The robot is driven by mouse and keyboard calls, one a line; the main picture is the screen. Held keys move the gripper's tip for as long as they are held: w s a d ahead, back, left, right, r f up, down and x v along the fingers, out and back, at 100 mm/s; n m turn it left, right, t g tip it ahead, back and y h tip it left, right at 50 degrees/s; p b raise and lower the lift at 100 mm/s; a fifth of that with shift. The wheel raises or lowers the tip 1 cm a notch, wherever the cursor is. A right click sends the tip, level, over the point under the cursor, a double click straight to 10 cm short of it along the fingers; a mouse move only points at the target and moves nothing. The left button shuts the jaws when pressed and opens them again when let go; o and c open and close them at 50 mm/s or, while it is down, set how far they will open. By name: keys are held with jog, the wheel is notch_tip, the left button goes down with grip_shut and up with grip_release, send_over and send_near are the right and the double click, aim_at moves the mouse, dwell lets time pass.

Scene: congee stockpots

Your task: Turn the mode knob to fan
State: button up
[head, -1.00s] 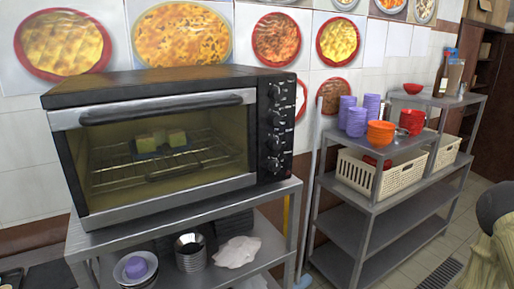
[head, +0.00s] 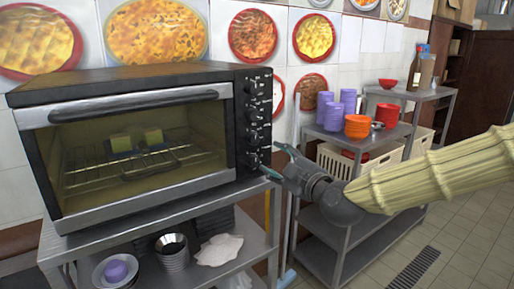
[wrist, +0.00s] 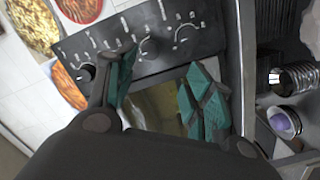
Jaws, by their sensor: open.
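The black toaster oven (head: 140,135) stands on a metal shelf unit, with its glass door shut. A column of dark knobs (head: 253,113) runs down the control panel on its right side. Their labels are too small to read, so I cannot tell which is the mode knob or where it points. In the wrist view the panel (wrist: 140,40) appears turned sideways, with knobs along it. My gripper (head: 273,160) is open and empty, just right of the lowest knob in the head view. Its teal fingers (wrist: 162,92) are spread in front of the oven and hide part of it.
The oven's metal shelf (head: 190,205) holds bowls and a white cloth (head: 219,249) below. A second metal rack (head: 372,150) at the right carries purple cups (head: 348,100), orange bowls (head: 358,126) and cream baskets. Floor is open at the lower right.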

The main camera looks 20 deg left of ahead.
aim_at(255, 140)
jog(key=shift+r+p+x, duration=0.3)
jog(key=shift+p+x, duration=0.4)
jog(key=shift+x, duration=1.15)
jog(key=shift+r+p+x, duration=0.3)
jog(key=shift+p+x, duration=0.4)
jog(key=shift+x, duration=1.15)
jog(key=shift+r+p+x, duration=0.3)
jog(key=shift+p+x, duration=0.4)
jog(key=shift+x, duration=1.15)
jog(key=c, duration=1)
